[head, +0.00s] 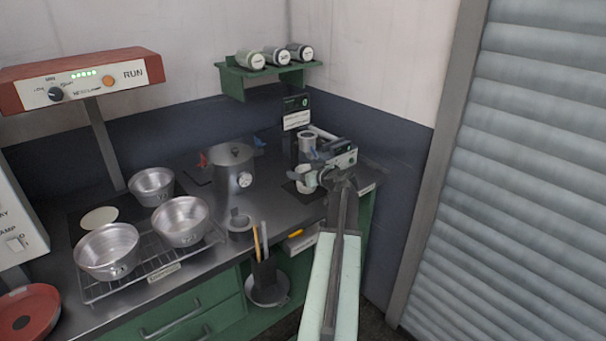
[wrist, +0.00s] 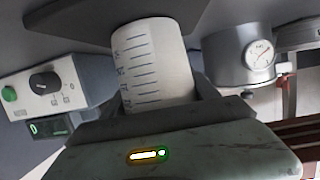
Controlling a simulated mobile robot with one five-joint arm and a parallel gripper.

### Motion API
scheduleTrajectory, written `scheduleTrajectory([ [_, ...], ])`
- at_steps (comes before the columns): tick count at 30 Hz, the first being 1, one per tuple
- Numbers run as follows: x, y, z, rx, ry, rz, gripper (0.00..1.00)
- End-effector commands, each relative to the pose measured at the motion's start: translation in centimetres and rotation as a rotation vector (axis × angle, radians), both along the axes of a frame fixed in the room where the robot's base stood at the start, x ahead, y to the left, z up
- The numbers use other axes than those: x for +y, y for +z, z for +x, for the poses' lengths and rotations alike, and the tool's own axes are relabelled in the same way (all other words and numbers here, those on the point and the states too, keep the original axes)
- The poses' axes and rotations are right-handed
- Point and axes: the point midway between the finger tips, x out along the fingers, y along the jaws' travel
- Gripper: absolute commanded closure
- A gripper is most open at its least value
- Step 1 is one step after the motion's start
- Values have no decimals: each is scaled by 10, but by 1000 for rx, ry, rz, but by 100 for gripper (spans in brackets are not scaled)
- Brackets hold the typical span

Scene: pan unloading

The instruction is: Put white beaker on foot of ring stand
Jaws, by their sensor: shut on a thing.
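The white beaker (head: 304,181) is near the back right of the steel bench. In the wrist view the beaker (wrist: 153,65) shows dark graduation marks and stands slightly tilted in the picture, between my jaws. My gripper (head: 316,179) is shut on it; in the wrist view the gripper (wrist: 160,112) hides the beaker's lower part. The ring stand is hard to make out behind my gripper; a small silver vessel (head: 307,141) sits raised there. A dark plate (head: 290,187) shows beside the beaker. I cannot tell whether the beaker touches it.
A steel pot with a dial (head: 233,170) stands left of the beaker. Several metal pans stand further left, some on a wire rack (head: 148,272). A green shelf with jars (head: 262,76) hangs above.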

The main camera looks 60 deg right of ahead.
Motion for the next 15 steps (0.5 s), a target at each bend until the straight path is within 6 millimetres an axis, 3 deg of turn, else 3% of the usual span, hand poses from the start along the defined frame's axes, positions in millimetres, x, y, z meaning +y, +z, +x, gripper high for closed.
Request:
scheduleTrajectory([
  [8,0,-4,-1,-1,-1,0,72],
  [9,0,-3,-1,0,-1,1,23],
  [11,0,-2,-1,0,-1,1,9],
  [15,0,-2,-2,0,-1,1,9],
])
